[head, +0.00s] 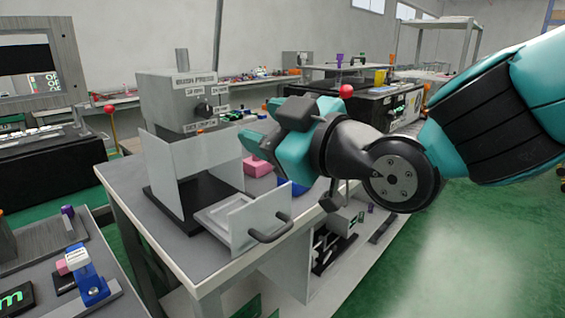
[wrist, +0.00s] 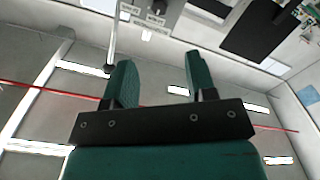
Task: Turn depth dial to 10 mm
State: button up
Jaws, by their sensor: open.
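The depth dial (head: 204,109) is a small black knob on the front of a grey press head (head: 178,100), with small white labels around it. The label text is too small to read surely. My gripper (head: 250,148) is to the right of and below the dial in the head view, apart from it. In the wrist view my gripper (wrist: 160,85) shows two green fingers spread apart with nothing between them. The press head with its labels shows at the top of the wrist view (wrist: 170,8), beyond the fingertips.
Clear guard panels (head: 262,222) with a black handle (head: 271,230) stand in front of the press on the grey bench (head: 180,262). A pink block (head: 257,166) and a blue object (head: 292,187) lie beneath my gripper.

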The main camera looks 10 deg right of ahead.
jog(key=shift+b+v, duration=0.5)
jog(key=shift+v, duration=0.85)
jog(key=s+d+f+m+g+h, duration=0.3)
jog(key=s+f+g, duration=0.4)
jog(key=f, duration=0.1)
jog(key=s+d+f+m+g+h, duration=0.3)
jog(key=s+f+g, duration=0.3)
jog(key=f+g, duration=0.2)
notch_tip(320, 180, up, 19)
jog(key=s+p, duration=0.1)
jog(key=p, duration=1.7)
jog(key=shift+p, duration=0.35)
